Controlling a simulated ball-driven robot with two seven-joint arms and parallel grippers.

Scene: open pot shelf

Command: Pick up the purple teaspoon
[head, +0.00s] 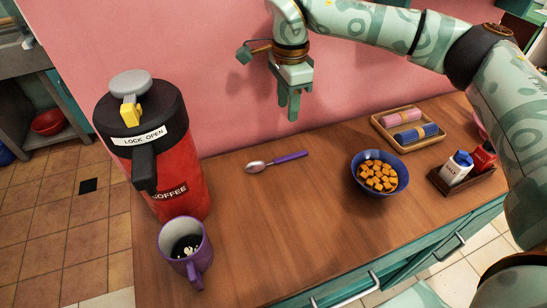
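The purple teaspoon (277,161) lies flat on the wooden counter in the head view. Its metal bowl points left and its purple handle points right. My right gripper (289,112) hangs fingers down above and behind the teaspoon, near the pink wall, and does not touch it. Nothing shows held in it. Its fingers overlap from this angle, so I cannot tell whether they are apart. My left gripper is out of view.
A red coffee dispenser (178,180) and a purple mug (183,246) stand left of the teaspoon. The counter around the teaspoon is clear.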

